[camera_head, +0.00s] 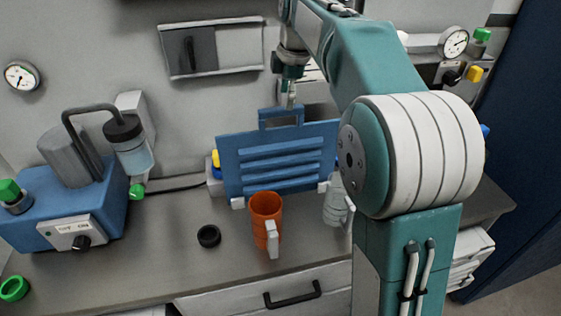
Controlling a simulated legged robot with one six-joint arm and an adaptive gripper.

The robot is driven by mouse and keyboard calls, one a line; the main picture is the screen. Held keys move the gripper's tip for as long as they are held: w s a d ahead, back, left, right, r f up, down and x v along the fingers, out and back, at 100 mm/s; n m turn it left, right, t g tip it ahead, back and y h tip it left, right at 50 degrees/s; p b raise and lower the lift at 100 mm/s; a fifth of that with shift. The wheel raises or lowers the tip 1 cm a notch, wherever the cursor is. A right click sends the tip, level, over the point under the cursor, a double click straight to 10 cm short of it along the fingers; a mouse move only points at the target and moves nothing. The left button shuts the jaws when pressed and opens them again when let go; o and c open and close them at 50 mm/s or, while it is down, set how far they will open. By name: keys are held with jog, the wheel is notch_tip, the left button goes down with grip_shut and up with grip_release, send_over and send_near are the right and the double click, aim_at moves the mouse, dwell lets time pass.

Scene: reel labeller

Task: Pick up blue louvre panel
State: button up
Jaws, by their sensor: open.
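The blue louvre panel (232,158) stands upright on the grey counter, with several horizontal slats and a blue handle loop (281,117) on its top edge. Small white feet or clips hold its lower corners. My gripper (290,101) is open and hangs just above the handle loop, seen small and partly against the wall. From this view I cannot tell whether the fingers are around the handle or in front of it. My arm covers the area just right of the panel.
An orange mug (264,211) stands in front of the panel, with a black ring (209,236) to its left. A blue pump unit (60,212) fills the left counter. A clear ribbed container (336,206) stands right of the mug. A grey wall box (212,48) is above.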

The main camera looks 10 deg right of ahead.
aim_at(281, 108)
jog(key=f, duration=0.3)
jog(key=a+f, duration=0.1)
jog(key=shift+w+f, duration=0.25)
jog(key=shift+w, duration=0.15)
jog(key=shift+f, duration=0.3)
jog(key=shift+a, duration=0.15)
grip_shut()
